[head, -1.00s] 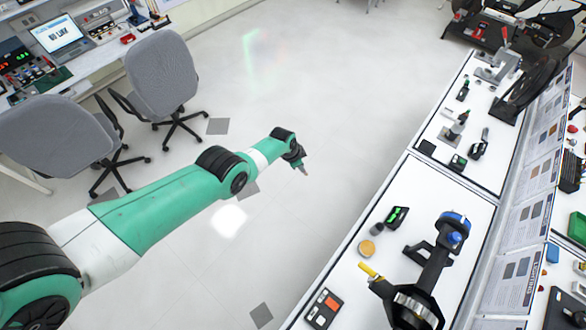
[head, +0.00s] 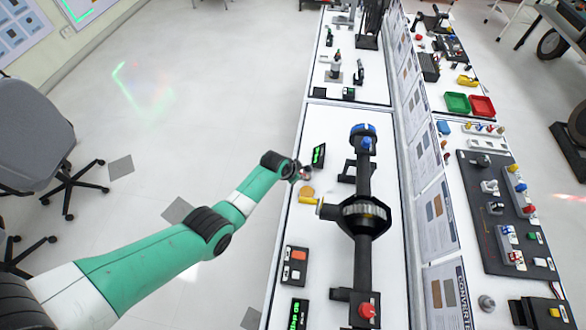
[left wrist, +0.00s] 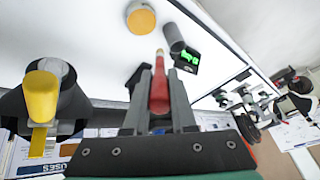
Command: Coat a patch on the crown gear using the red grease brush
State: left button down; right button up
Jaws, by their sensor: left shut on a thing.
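My left gripper (head: 302,172) is over the left edge of the bench, beside the black axle rig. In the left wrist view its fingers (left wrist: 158,100) are shut on the red grease brush (left wrist: 159,82), whose tip points away from the gripper. In the head view the brush is too small to make out. The crown gear (head: 365,211) is a grey toothed ring in the round black housing at the rig's middle, to the right of and nearer than the gripper.
An orange-topped round tin (head: 307,195) stands by the gripper, with a dark cylinder (left wrist: 172,36) and a green-lit device (head: 318,155) nearby. A button box (head: 295,265) sits at the bench's front left. Upright panels line the bench's right side.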

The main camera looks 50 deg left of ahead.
pick_arm(q)
jog(key=shift+s+d+f+t+b, duration=0.2)
jog(key=shift+s+d+f+b, duration=0.2)
jog(key=shift+f, duration=0.2)
jog(key=shift+s+d+f+t+b, duration=0.2)
jog(key=shift+s+d+f, duration=0.1)
jog(key=shift+d+f, duration=0.2)
pick_arm(e)
notch_tip(320, 180, down, 2)
jog(key=shift+a, duration=0.15)
pick_arm(q)
jog(key=shift+f, duration=0.15)
pick_arm(e)
jog(key=shift+f, duration=0.1)
pick_arm(q)
notch_tip(320, 180, down, 6)
jog(key=b, duration=0.5)
jog(key=shift+b, duration=0.35)
pick_arm(e)
notch_tip(320, 180, down, 6)
jog(key=shift+r, duration=0.2)
pick_arm(q)
jog(key=shift+f+b, duration=0.55)
jog(key=shift+f, duration=0.1)
pick_arm(e)
jog(key=shift+f, duration=0.55)
pick_arm(q)
jog(key=shift+r, duration=0.15)
pick_arm(e)
jog(key=shift+r, duration=0.15)
